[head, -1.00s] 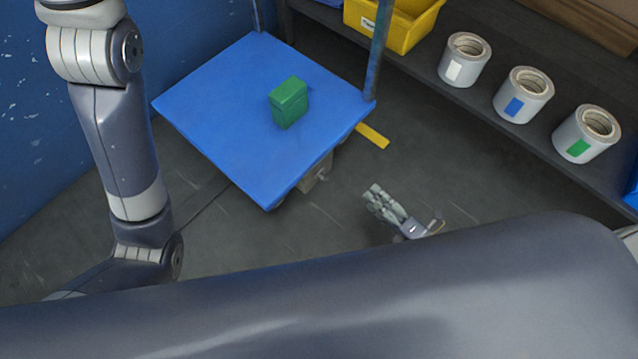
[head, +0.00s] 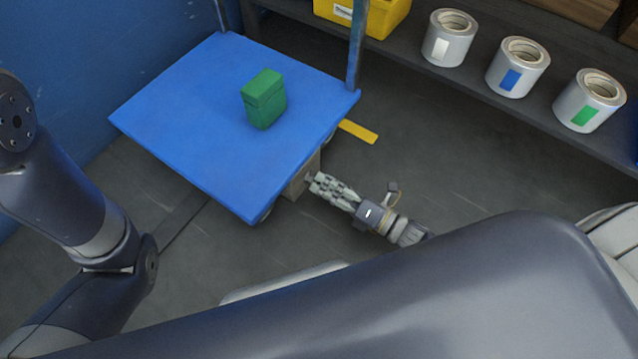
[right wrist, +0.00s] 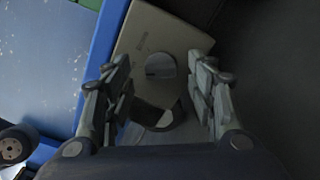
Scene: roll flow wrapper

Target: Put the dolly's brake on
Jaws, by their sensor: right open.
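The dolly (head: 190,110) has a blue deck and stands on the floor at the left centre of the head view. A beige brake box (head: 297,184) sits under the deck's right edge. In the right wrist view the box (right wrist: 152,32) carries a round grey knob (right wrist: 160,66), with a dark curved part (right wrist: 155,116) just below it. My right gripper (head: 316,182) is beside the box. In the wrist view its open fingers (right wrist: 164,80) stand on either side of the knob, apart from it as far as I can tell. My left gripper is out of view.
A green box (head: 264,98) lies on the deck. A yellow floor strip (head: 358,131) is right of the dolly. A dark shelf (head: 480,103) holds several rolls and a yellow bin (head: 375,16). The floor (head: 450,170) between is clear.

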